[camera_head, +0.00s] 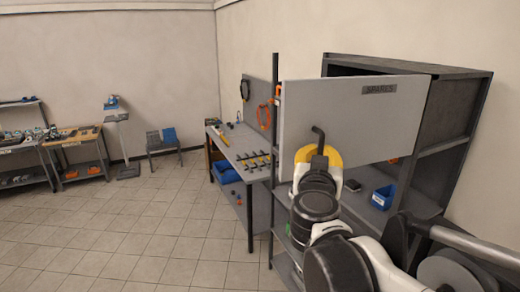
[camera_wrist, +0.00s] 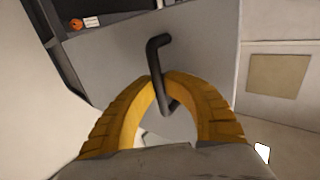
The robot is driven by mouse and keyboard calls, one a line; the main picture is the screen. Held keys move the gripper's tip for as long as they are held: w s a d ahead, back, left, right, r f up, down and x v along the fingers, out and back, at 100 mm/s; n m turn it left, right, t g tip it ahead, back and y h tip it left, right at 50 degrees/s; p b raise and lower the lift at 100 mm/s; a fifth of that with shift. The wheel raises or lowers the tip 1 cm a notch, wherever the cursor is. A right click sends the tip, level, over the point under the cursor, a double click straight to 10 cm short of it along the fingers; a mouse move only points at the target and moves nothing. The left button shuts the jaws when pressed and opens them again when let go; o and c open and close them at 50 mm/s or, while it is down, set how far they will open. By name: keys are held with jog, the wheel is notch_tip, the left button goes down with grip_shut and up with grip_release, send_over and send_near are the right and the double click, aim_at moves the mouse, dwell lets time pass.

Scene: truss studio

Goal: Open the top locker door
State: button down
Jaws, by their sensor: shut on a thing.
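The top locker door (camera_head: 350,115) is a flat grey panel with a dark SPARES label (camera_head: 380,89) at its upper right. It stands away from the locker frame (camera_head: 465,90), and dark interior shows above its top edge. The black bar handle (camera_head: 319,138) is on the door's left part. In the wrist view the handle (camera_wrist: 156,55) runs down between the fingers. My gripper (camera_head: 318,158) has yellow fingers shut around the handle, and the fingertips (camera_wrist: 160,82) meet on it. The grey door face (camera_wrist: 215,65) fills the middle of the wrist view.
Below the door, an open shelf holds a blue bin (camera_head: 383,197) and a small dark item (camera_head: 352,185). A dark post (camera_head: 275,150) stands left of the door. A grey workbench (camera_head: 240,145) with tools is beyond it. Tiled floor (camera_head: 140,235) at left is clear.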

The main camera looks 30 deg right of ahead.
jog(key=shift+s, duration=0.2)
dwell(0.3)
jog(key=c, duration=1.5)
grip_release()
jog(key=shift+a, duration=0.1)
jog(key=shift+o, duration=0.2)
jog(key=v, duration=0.7)
jog(key=shift+s+a, duration=0.2)
